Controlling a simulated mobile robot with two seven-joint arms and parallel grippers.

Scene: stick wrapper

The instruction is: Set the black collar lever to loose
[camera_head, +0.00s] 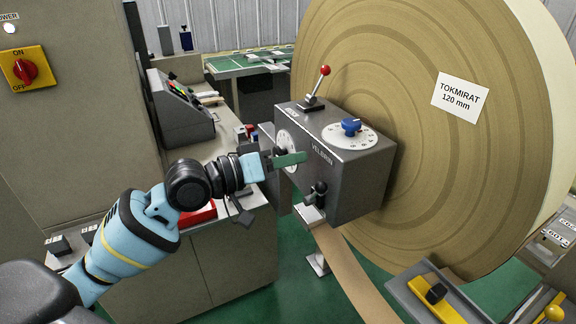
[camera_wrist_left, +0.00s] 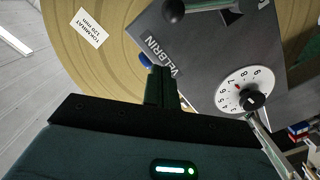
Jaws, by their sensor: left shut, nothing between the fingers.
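A black lever (camera_head: 316,193) with a ball end sits low on the front of the grey VELBRIN box (camera_head: 358,180). I take it for the collar lever; its setting marks cannot be read. A black ball-ended lever, which looks like the same one, shows at the top edge of the left wrist view (camera_wrist_left: 174,10). My left gripper (camera_head: 300,159) is shut and empty, in front of the box and above the lever, apart from it. Its closed fingers (camera_wrist_left: 160,86) show in the left wrist view, partly covering the blue knob. My right gripper is in neither view.
A red-ball lever (camera_head: 318,85) and a blue knob (camera_head: 351,126) on a dial top the box. A white dial (camera_head: 287,151) is on its left side. The large paper roll (camera_head: 420,60) stands behind. A brown strip (camera_head: 350,272) runs below.

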